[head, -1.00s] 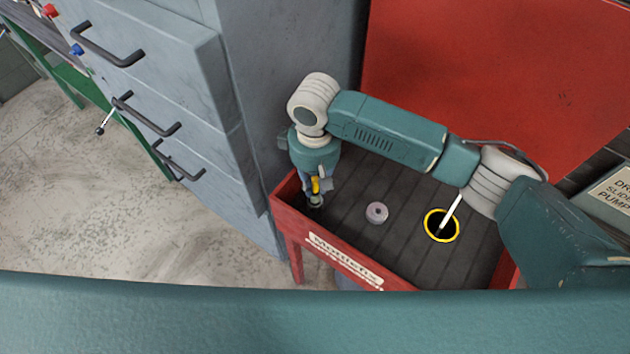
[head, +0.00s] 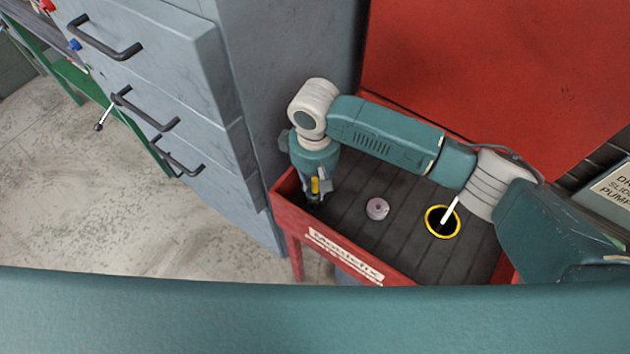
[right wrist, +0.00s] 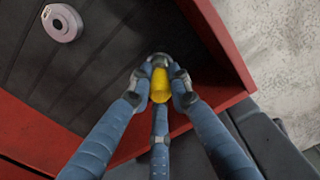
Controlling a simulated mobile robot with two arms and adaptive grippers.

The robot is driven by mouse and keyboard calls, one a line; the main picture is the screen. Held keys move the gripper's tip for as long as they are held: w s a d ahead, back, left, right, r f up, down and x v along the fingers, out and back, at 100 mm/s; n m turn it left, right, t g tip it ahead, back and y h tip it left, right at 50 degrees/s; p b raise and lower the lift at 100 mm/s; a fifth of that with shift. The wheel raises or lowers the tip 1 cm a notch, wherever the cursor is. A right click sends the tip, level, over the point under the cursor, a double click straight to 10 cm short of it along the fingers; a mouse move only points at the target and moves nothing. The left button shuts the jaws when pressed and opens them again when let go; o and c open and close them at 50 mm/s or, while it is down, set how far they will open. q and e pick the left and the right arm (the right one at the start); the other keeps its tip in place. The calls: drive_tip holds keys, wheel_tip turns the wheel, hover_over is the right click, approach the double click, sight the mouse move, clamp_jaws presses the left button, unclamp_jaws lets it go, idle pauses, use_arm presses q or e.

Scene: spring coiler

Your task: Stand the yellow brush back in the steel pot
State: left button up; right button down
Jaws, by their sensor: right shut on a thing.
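The yellow brush (head: 315,186) is between the fingers of my right gripper (head: 314,192), low in the left corner of the red-walled sink. In the right wrist view, both fingertips of the right gripper (right wrist: 161,88) press on the sides of the yellow brush handle (right wrist: 160,84). A grey metallic rim (right wrist: 158,58) shows just beyond the handle. It may be the steel pot; I cannot tell whether the brush is inside it, as the fingers hide the lower end. My left gripper is not in view.
The red sink (head: 345,258) has a dark slatted floor. A pale pink ring-shaped thing (head: 377,208) lies on it, also seen in the right wrist view (right wrist: 62,22). A grey drawer cabinet (head: 190,70) stands left.

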drive_tip(key=shift+f+b, duration=0.3)
drive_tip(key=shift+f, duration=0.65)
drive_tip(key=c, duration=1.5)
unclamp_jaws()
drive_tip(key=shift+c, duration=0.2)
drive_tip(key=shift+r, duration=0.15)
wheel_tip(320, 180, up, 12)
drive_tip(key=shift+f, duration=0.15)
